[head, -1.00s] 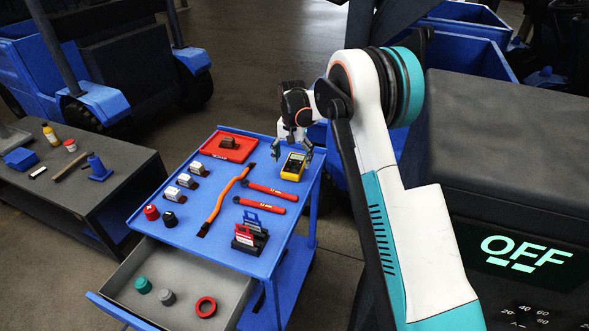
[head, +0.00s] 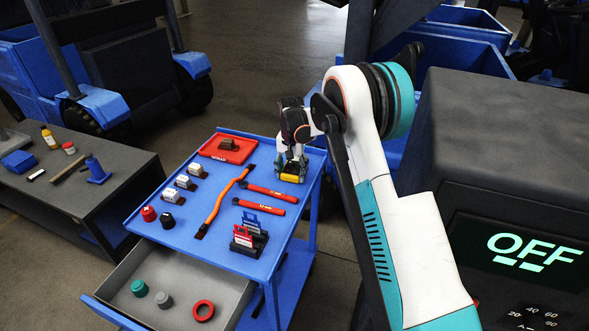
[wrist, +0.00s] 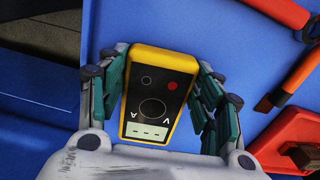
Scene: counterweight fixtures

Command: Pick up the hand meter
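The hand meter (wrist: 157,97) is a yellow-rimmed box with a black face, a round dial, a pale display and a red socket. In the head view the hand meter (head: 290,178) lies on the blue cart top near its far right corner, mostly hidden by my gripper (head: 291,168). In the wrist view my gripper (wrist: 163,72) has a finger on each side of the meter. The fingers are spread about the meter's width, with narrow gaps seeming to show beside it. I see no firm clamping.
On the cart top (head: 187,222) are a red tray (head: 228,152), two red wrenches (head: 262,207), a red-orange strap (head: 218,208) and a rack of cards (head: 248,240). An open drawer (head: 180,318) juts out in front. A dark bench (head: 110,185) stands at left.

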